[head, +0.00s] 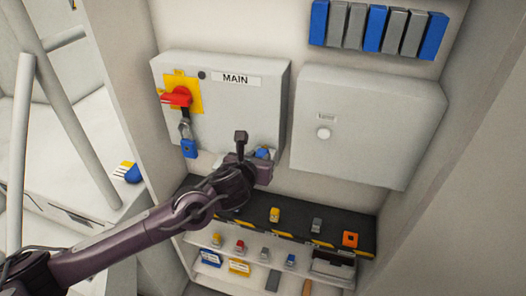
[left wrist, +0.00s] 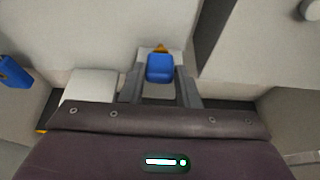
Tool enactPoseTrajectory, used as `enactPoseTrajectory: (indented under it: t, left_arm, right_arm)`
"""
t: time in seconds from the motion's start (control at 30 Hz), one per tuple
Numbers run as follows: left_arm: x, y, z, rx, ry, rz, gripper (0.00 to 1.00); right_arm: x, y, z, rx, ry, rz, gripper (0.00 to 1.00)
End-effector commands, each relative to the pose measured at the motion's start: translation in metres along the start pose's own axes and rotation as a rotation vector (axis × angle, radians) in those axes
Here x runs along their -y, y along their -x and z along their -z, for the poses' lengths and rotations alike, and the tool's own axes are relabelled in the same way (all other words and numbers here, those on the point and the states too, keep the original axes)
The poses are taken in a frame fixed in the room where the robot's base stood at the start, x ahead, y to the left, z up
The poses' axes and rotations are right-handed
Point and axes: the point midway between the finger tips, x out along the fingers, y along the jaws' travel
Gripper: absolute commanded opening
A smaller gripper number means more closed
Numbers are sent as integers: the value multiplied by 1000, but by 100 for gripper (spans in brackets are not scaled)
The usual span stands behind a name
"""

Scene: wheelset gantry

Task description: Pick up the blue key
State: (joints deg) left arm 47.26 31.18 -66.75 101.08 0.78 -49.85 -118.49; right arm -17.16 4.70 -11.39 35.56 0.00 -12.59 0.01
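In the left wrist view the blue block (left wrist: 160,67) lies between the two fingers of the left gripper (left wrist: 160,88), with a narrow pale gap on each side. The fingers look apart and not closed on it. A small yellow-orange part (left wrist: 161,48) shows just beyond the block. The shaft of a key is not visible. My right gripper is not in either view.
The MAIN box (head: 225,82) carries a red handle (head: 177,97) with a blue padlock (head: 189,148). A plain grey box (head: 365,125) is at right. Below, a dark shelf (head: 295,232) holds yellow, grey and orange items.

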Motion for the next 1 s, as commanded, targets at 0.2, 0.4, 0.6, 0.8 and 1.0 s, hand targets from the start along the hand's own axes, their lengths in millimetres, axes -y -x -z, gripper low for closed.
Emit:
enactPoseTrajectory:
  t: [0.2, 0.4, 0.6, 0.8, 1.0]
  left_arm:
    - [0, 0, 0, 0, 0, 0, 6]
    - [0, 0, -1, 0, 0, 0, 6]
    - [0, 6, -14, 2, 1, 2, 5]
    - [0, 18, -45, 4, 1, 1, 5]
    - [0, 34, -82, 5, 1, 1, 5]
  right_arm:
    - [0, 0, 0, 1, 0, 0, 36]
    - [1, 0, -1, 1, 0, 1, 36]
    - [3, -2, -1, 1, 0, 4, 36]
    - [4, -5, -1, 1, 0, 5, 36]
    - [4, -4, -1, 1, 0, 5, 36]
